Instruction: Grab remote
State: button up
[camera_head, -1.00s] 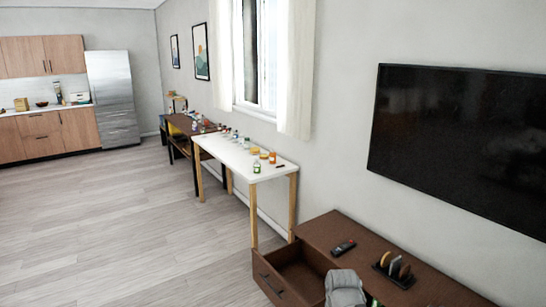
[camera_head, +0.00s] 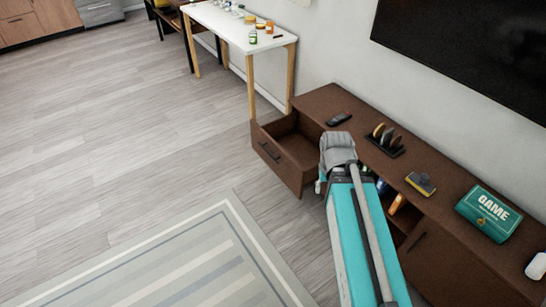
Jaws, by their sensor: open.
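A dark remote (camera_head: 339,119) lies flat on top of the low brown cabinet, near its far left end, above an open drawer. My own teal and grey arm rises from the bottom of the view, and its grey end stands in front of the cabinet, below the remote in the picture. The fingers of my gripper cannot be made out. Nothing is seen touching the remote.
The brown cabinet (camera_head: 452,184) has an open drawer (camera_head: 283,155) jutting into the room. On it are a rack with round discs (camera_head: 384,139), a yellow-and-dark item (camera_head: 420,184) and a teal GAME box (camera_head: 488,213). A white table (camera_head: 225,22) stands beyond. Floor at left is clear.

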aim_at(340, 118)
jog(key=u, duration=0.05)
jog(key=k, duration=0.65)
jog(key=z, duration=0.25)
jog(key=i, duration=1)
jog(key=z, duration=0.45)
jog(key=i, duration=0.95)
jog(key=u, duration=0.05)
